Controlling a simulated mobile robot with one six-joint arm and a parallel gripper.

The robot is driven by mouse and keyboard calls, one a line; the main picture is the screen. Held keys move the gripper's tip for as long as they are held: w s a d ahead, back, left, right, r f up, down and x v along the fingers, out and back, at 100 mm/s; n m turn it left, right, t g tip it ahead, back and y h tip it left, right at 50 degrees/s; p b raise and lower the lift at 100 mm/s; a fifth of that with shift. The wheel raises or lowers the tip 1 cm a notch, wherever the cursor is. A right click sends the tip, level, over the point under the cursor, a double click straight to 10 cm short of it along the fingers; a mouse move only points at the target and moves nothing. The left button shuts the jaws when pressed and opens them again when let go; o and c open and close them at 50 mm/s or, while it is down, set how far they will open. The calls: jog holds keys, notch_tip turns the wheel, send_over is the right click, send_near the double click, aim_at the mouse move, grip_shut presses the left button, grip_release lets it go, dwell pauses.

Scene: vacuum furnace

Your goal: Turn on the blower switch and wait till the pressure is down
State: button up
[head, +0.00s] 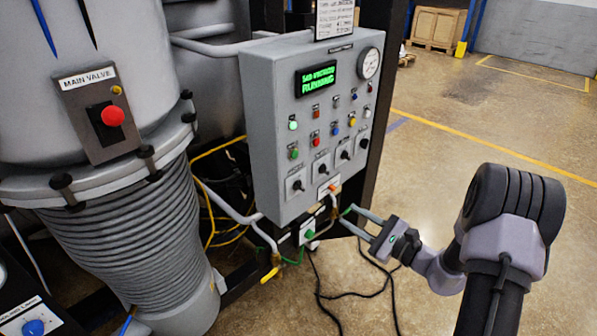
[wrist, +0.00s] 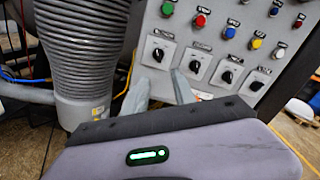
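The grey control panel (head: 262,120) stands mid-picture in the head view. Its lower row holds several black rotary switches, the leftmost (head: 297,185) also showing in the wrist view (wrist: 158,53). Their labels are too small to read, so I cannot tell which is the blower switch. A pressure gauge (head: 369,63) sits at the top right of the panel; its reading is illegible. The display (head: 317,79) shows green text, the lower line seemingly "RUNNING". My gripper (head: 347,214) is open and empty, its fingers apart below the panel's lower right; in the wrist view its fingertips (wrist: 161,82) appear below the leftmost switches.
A ribbed grey column (head: 140,230) and a red main valve button (head: 113,116) are at left. Black cables (head: 350,294) lie on the floor; open floor is right.

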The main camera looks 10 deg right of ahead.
aim_at(302, 188)
jog(key=b+x, duration=0.1)
jog(key=x, duration=0.7)
jog(key=b+x, duration=0.1)
jog(key=x, duration=0.8)
jog(key=shift+s+a, duration=0.25)
grip_shut()
